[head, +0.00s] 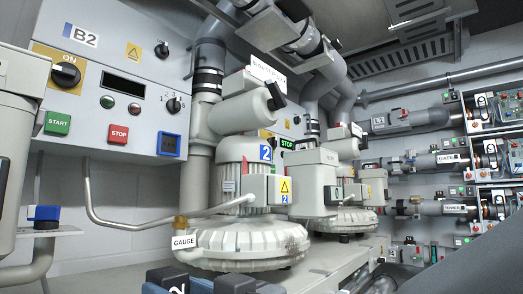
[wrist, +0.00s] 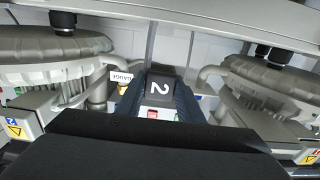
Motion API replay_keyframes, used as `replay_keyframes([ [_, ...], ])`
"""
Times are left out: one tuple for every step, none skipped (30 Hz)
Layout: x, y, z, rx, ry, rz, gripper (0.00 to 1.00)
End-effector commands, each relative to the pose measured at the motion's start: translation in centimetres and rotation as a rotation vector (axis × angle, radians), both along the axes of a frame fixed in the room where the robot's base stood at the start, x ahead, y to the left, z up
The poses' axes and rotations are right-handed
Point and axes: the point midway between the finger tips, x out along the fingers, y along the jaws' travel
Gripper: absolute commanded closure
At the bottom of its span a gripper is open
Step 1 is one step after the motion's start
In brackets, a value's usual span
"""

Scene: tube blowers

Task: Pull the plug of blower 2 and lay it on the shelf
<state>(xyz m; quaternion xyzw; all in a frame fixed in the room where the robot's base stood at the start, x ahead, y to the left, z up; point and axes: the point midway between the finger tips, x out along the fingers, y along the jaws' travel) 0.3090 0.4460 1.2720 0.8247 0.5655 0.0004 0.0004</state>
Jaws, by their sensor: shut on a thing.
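Blower 2 (head: 250,240) is a grey ribbed housing with a blue "2" label, in the middle of the head view. It also shows at the left of the wrist view (wrist: 45,55). The dark plug marked "2" (wrist: 158,88) sits between the blue-grey fingers of my gripper (wrist: 159,100) in the wrist view. My gripper is shut on it. At the bottom edge of the head view my gripper (head: 200,284) shows only partly, with the plug's "2" (head: 178,289) beside it. The plug's lower end is hidden, and I cannot tell whether it touches a socket. I cannot identify the shelf.
The B2 control panel (head: 115,85) stands behind at the left. A pipe with a GAUGE tag (head: 184,242) runs close by the gripper. Another blower (wrist: 265,85) stands at the right of the wrist view. A blue-capped fitting (head: 44,214) is at far left.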

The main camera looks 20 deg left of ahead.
Motion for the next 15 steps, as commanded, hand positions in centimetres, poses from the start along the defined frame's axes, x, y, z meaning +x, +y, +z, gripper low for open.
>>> replay_keyframes([
  [0.0,0.0,-0.3,0.0,0.0,0.0,0.98],
  [0.0,0.0,-0.4,0.0,0.001,0.0,0.98],
  [0.0,0.0,-0.6,0.0,0.001,0.0,0.98],
  [0.0,0.0,-0.7,0.001,0.001,0.0,0.98],
  [0.0,0.0,-0.8,0.001,0.001,0.0,0.98],
  [0.0,0.0,-0.9,0.002,0.002,0.0,0.98],
  [0.0,0.0,-1.0,0.002,0.002,0.0,0.98],
  [0.0,0.0,-1.1,0.002,0.002,0.0,0.98],
  [0.0,0.0,-1.3,0.002,0.002,0.0,0.98],
  [0.0,0.0,-1.4,0.002,0.002,0.0,0.98],
  [0.0,0.0,-1.5,0.001,0.001,0.001,0.98],
  [0.0,0.0,-1.6,0.001,0.001,0.001,0.98],
  [-0.1,0.0,-1.7,0.001,0.001,0.001,0.98],
  [-0.1,0.0,-1.8,0.001,0.001,0.001,0.98],
  [-0.1,0.0,-1.9,0.001,0.001,0.001,0.98],
])
